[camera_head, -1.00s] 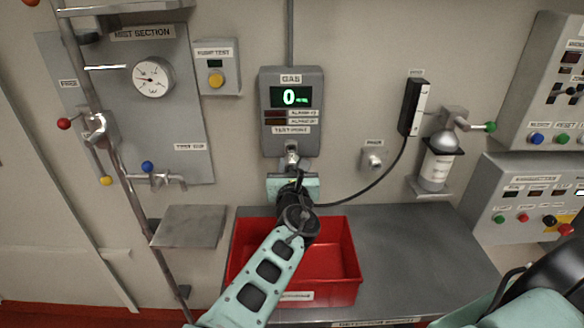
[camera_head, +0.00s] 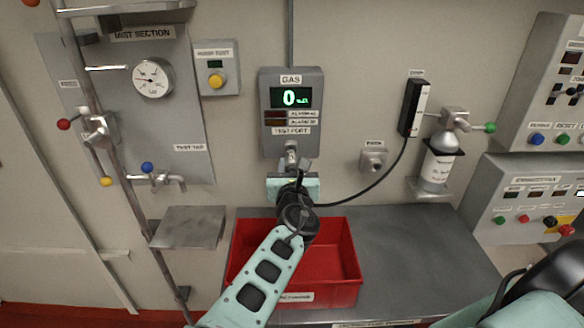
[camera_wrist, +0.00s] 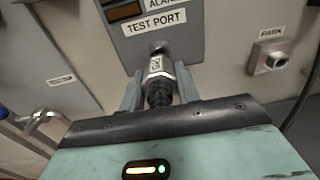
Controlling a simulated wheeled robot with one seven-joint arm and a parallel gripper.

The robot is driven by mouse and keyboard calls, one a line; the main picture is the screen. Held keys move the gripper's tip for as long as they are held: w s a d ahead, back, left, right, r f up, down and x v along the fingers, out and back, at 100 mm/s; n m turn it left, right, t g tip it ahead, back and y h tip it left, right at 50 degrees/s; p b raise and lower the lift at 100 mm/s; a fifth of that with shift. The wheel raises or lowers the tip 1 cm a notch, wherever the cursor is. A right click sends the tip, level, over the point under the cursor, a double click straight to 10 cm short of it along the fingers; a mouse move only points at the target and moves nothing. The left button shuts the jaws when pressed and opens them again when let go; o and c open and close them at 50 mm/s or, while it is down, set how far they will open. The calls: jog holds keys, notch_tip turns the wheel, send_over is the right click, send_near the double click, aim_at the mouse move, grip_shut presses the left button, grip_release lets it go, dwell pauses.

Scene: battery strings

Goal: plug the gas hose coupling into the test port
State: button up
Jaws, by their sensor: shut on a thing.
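The gas detector box (camera_head: 291,112) hangs on the wall with a green "0" display and a TEST PORT label at its lower edge. My gripper (camera_wrist: 160,90) is shut on the hose coupling (camera_wrist: 157,72), a silver metal body with a black ribbed rear. The coupling points up at the test port (camera_wrist: 159,47) under the box, and its tip meets the port. How deep it sits cannot be told. In the head view the coupling (camera_head: 291,158) shows just above my gripper (camera_head: 292,178), which hides its lower part. The black hose (camera_head: 372,190) curves away right.
The park holder (camera_head: 373,160) on the wall is empty. A red bin (camera_head: 340,292) stands on the grey bench (camera_head: 420,245) below my arm. A gas bottle (camera_head: 437,166) and a black handset-like unit (camera_head: 413,107) are on the right. Pipes and valves (camera_head: 100,128) stand left.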

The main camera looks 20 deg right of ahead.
jog(key=shift+x, duration=1.65)
jog(key=o, duration=1.2)
jog(key=shift+c, duration=0.2)
jog(key=shift+s, duration=0.1)
